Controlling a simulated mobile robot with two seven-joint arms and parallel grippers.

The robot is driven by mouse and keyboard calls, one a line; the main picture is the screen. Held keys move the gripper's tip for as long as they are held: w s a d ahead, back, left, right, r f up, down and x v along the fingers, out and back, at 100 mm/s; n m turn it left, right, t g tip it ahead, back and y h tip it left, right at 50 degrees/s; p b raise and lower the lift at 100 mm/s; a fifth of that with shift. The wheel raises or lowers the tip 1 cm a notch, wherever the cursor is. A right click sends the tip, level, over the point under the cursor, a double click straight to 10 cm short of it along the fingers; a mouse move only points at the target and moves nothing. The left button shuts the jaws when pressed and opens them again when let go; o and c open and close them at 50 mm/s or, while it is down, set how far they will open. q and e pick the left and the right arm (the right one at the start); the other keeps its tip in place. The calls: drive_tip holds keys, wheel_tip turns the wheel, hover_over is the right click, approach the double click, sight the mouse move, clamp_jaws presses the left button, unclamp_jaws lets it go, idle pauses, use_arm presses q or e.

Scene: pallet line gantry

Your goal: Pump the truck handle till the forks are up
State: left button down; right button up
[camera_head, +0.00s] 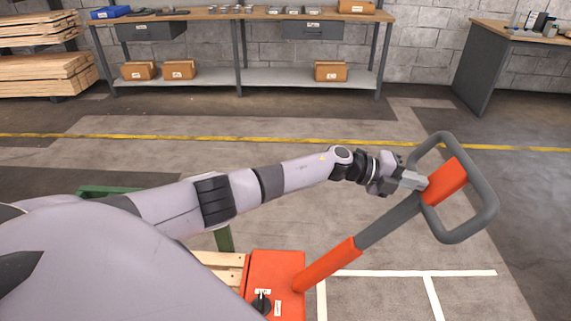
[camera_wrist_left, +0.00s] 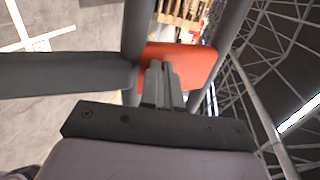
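The pallet truck's handle (camera_head: 483,205) is a dark grey loop with an orange crosspiece (camera_head: 446,182), on a grey and orange shaft (camera_head: 330,265). It leans up to the right from the orange truck body (camera_head: 275,285). My left gripper (camera_head: 424,183) is at the crosspiece, inside the loop. In the left wrist view its fingers (camera_wrist_left: 165,85) are close together against the orange crosspiece (camera_wrist_left: 200,62), shut on the handle; the exact contact is hidden. The forks are not in view, so their height cannot be told. My right gripper is not in view.
Pale pallet boards (camera_head: 222,262) lie beside the truck body, near a green frame (camera_head: 224,240). A workbench (camera_head: 240,15) with boxes stands by the back wall, and a second bench (camera_head: 520,35) is at the right. Stacked timber (camera_head: 45,75) is at far left. Floor around the handle is clear.

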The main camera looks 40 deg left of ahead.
use_arm(q)
drive_tip(key=shift+w+d+f, duration=0.2)
drive_tip(key=shift+w+d, duration=0.15)
drive_tip(key=shift+d, duration=0.2)
drive_tip(key=shift+r, duration=0.1)
